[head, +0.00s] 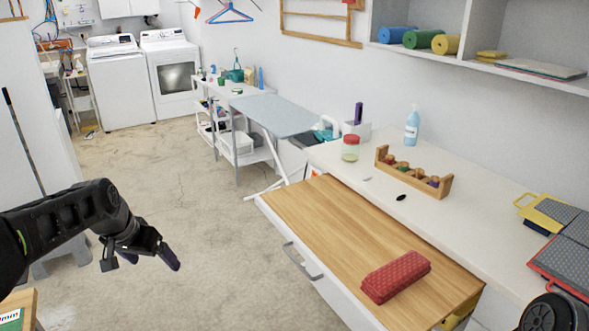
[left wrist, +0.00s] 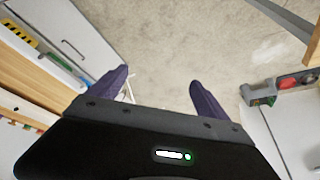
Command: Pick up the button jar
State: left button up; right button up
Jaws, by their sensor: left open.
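A small clear jar with a reddish lid and greenish contents (head: 350,148), which looks like the button jar, stands upright on the white counter, near its far left end. My left gripper (head: 152,258) is over the open floor, well left of the counter and apart from the jar. In the left wrist view its two purple fingers (left wrist: 158,90) are spread with only floor between them. The jar cannot be made out in the left wrist view. My right gripper is not in view.
A wooden rack (head: 414,174) and a blue spray bottle (head: 412,126) stand right of the jar. A pulled-out wood-topped drawer (head: 340,222) holding a red patterned block (head: 396,277) juts out before the counter. An ironing board (head: 272,114) stands behind.

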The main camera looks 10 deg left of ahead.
pick_arm(q)
jog(key=s+d+f+g+h, duration=0.1)
jog(key=s+d+f+h, duration=0.1)
jog(key=d+f, duration=1)
jog(key=s+d+f+g+h, duration=0.1)
jog(key=s+d+f, duration=0.1)
jog(key=d+f, duration=1)
jog(key=s+d+f, duration=0.3)
jog(key=s+f, duration=0.1)
jog(key=s, duration=0.2)
jog(key=s+d+f+n+g, duration=0.1)
jog(key=s+d+f, duration=0.3)
jog(key=s, duration=0.3)
jog(key=s+d+f+g+h, duration=0.1)
jog(key=s+d+f, duration=0.3)
jog(key=s, duration=0.3)
jog(key=shift+f+n, duration=0.3)
jog(key=shift+f, duration=0.3)
jog(key=shift+d, duration=0.1)
